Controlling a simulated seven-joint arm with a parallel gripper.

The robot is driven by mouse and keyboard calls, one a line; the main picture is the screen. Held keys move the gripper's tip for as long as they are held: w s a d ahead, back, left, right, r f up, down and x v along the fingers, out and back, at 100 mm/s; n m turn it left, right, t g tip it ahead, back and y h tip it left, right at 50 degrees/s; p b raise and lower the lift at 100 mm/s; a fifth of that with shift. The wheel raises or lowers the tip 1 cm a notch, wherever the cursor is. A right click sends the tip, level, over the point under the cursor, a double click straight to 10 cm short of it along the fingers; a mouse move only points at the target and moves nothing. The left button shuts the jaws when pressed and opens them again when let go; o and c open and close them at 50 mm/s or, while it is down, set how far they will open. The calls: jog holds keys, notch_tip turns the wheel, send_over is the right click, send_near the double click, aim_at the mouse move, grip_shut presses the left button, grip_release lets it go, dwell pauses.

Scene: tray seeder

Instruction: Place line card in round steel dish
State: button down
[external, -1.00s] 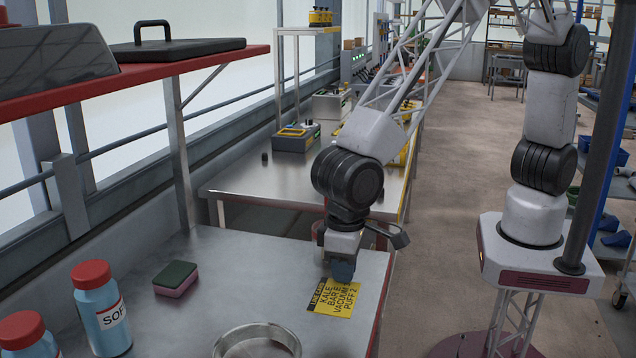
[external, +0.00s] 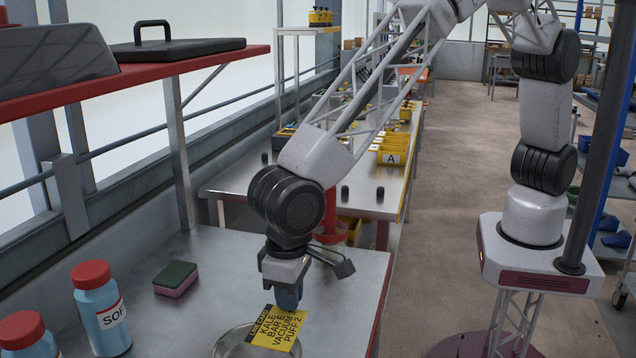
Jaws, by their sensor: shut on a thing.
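The line card (external: 279,327) is a yellow card with a black edge strip and printed text. My gripper (external: 288,303) is shut on the card's upper right edge. The card is over the right part of the round steel dish (external: 230,346), covering some of its rim. The dish stands on the metal table, cut off by the bottom of the external view. I cannot tell whether the card touches the dish.
A sponge (external: 176,278) with a green top and pink base lies left on the steel table (external: 220,265). Two blue bottles with red caps (external: 92,274) stand at the front left. The table is clear to the right of the dish.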

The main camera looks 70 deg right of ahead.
aim_at(268, 315)
jog(key=shift+w+a+f, duration=0.2)
jog(key=shift+w+a, duration=1.15)
jog(key=shift+a, duration=0.3)
jog(key=shift+f, duration=0.1)
jog(key=shift+f, duration=1.65)
jog(key=shift+f, duration=0.4)
jog(key=c, duration=1.2)
grip_release()
jog(key=shift+r, duration=0.1)
notch_tip(268, 315, up, 13)
jog(key=shift+f, duration=0.2)
